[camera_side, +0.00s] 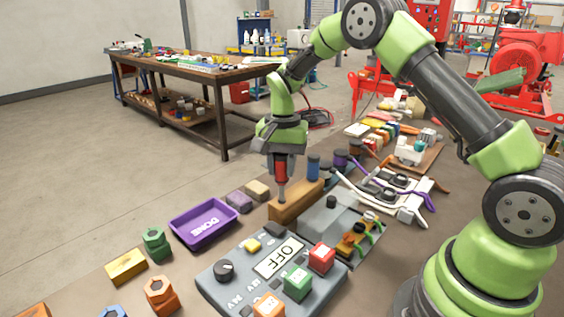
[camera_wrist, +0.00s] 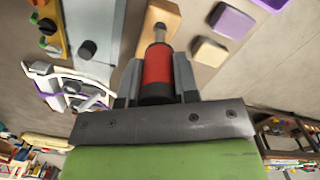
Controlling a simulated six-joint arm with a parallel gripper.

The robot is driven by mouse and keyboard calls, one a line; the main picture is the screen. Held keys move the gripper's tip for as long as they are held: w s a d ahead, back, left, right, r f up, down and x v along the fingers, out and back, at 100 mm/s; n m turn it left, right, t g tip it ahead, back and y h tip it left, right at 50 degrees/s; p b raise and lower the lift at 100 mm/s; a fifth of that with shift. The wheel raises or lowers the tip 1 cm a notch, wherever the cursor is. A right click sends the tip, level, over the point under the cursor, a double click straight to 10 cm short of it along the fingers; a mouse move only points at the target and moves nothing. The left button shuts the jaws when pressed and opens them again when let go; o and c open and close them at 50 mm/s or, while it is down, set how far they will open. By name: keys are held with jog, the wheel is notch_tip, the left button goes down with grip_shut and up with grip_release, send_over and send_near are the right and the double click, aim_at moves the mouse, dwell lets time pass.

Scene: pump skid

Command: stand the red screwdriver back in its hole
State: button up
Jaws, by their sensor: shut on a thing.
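My gripper (camera_side: 281,150) is shut on the red screwdriver (camera_side: 281,172), holding it upright with its shaft pointing down. The wooden holder block (camera_side: 296,203) is under it, and the shaft tip is at or just over the block's left part; I cannot tell whether it is in a hole. A blue-handled tool (camera_side: 313,167) and a purple-handled tool stand farther along. In the wrist view the red handle (camera_wrist: 158,68) sits between the jaws (camera_wrist: 158,85), with its shaft toward the wooden block (camera_wrist: 168,14).
A purple tray (camera_side: 204,224) lies left of the block, near purple and tan blocks. A grey control panel (camera_side: 258,268) with an OFF label and coloured buttons is in front. A grey box (camera_side: 327,218) stands right of the block, with cables and white parts beyond.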

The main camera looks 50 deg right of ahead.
aim_at(282, 182)
jog(key=shift+f, duration=2.15)
jog(key=o, duration=1)
jog(key=r, duration=1)
jog(key=shift+w+d, duration=0.1)
jog(key=shift+d, duration=0.15)
